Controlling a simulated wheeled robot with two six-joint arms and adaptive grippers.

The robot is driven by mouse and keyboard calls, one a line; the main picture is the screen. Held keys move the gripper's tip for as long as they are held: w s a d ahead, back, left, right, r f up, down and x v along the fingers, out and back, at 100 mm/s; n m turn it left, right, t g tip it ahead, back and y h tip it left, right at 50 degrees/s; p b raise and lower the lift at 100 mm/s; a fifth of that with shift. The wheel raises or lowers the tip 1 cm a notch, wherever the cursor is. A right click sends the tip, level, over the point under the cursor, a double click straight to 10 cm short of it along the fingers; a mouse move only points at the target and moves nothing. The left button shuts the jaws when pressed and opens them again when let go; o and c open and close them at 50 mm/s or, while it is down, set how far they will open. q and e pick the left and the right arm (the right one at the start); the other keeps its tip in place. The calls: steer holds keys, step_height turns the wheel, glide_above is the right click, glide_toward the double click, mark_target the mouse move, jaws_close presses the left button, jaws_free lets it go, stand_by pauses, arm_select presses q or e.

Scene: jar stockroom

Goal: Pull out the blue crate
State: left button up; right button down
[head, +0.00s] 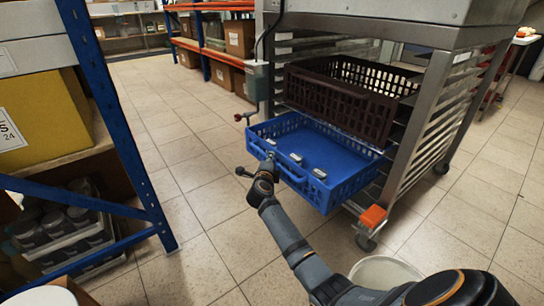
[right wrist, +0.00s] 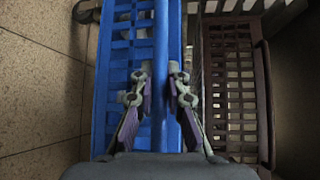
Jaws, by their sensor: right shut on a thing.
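My right gripper (head: 270,163) is at the crate's front left rim. In the right wrist view the blue crate (right wrist: 137,70) shows its slotted wall, and the two fingers of the right gripper (right wrist: 162,95) are shut on its rim, one on each side. My left gripper is not in view.
A brown crate (head: 345,98) sits in the rack (head: 422,110) above the blue one. It also shows in the right wrist view (right wrist: 232,90). A blue-framed shelf (head: 118,120) stands on the left. The tiled floor (head: 190,190) between is clear. A white bin (head: 385,272) stands in front, beside my arm.

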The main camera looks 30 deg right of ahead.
steer(key=shift+a, duration=0.1)
steer(key=c, duration=1.3)
jaws_free()
steer(key=shift+c, duration=0.2)
steer(key=shift+s, duration=0.1)
steer(key=v, duration=1.2)
